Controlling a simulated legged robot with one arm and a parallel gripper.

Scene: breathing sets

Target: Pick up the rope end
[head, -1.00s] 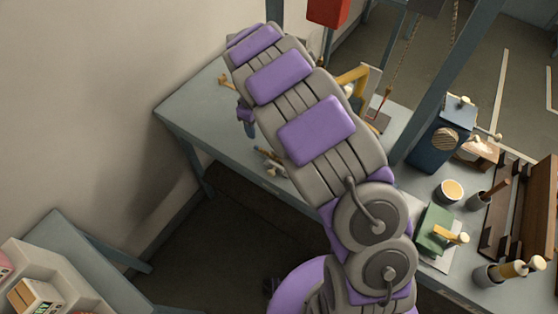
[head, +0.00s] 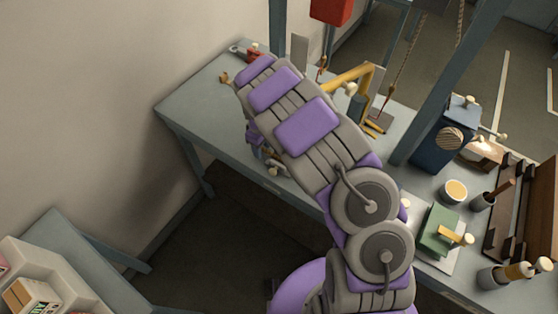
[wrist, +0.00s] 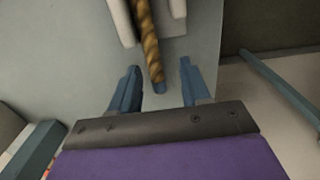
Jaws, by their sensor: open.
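In the wrist view, the twisted brown rope end (wrist: 149,35) comes down from the top of the picture and finishes in a blue-grey tip. It lies between two pale prongs. My gripper (wrist: 160,82) is open, one blue finger on each side of the tip. The fingers look apart from the rope. In the head view, my gripper (head: 256,146) is partly hidden by my arm at the table's front edge. Small tan and white parts beside it, likely the rope end and its holder, are too small to tell apart.
The grey-blue table (head: 195,108) is bare at its left. A yellow bracket (head: 348,78), a blue box (head: 442,140), a yellow-topped cup (head: 455,190) and a green block (head: 438,228) stand to the right. A red box (head: 331,10) hangs above.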

